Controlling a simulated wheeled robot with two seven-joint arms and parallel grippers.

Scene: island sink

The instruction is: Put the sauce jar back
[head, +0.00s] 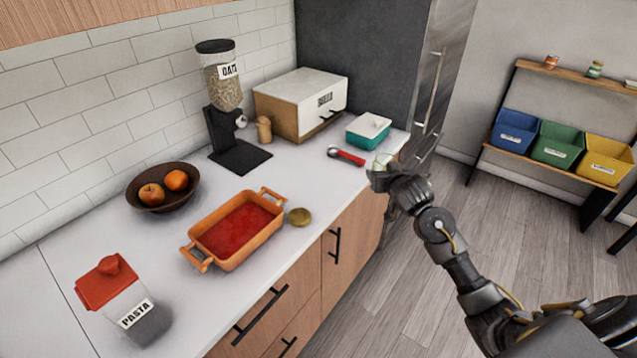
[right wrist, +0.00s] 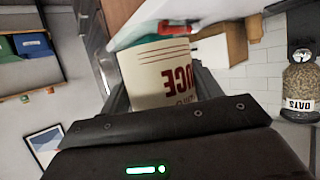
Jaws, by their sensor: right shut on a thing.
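The sauce jar (right wrist: 157,75) has a cream label with red letters, partly readable as "UCE", and sits between the fingers of my right gripper (right wrist: 160,95). In the head view the jar (head: 382,160) shows as a small pale shape just beyond my right gripper (head: 384,176), over the counter's right edge. I cannot tell whether it touches the counter. A round gold lid (head: 299,217) lies on the counter beside an orange baking dish (head: 207,248) filled with red sauce. My left gripper is out of view.
A teal-and-white tub (head: 368,130), a red-handled tool (head: 347,156) and a bread box (head: 300,100) stand near the right gripper. The fruit bowl (head: 140,201) and pasta container (head: 122,297) are farther left. A shelf (head: 575,79) with jars hangs above coloured bins at right. Open floor lies between.

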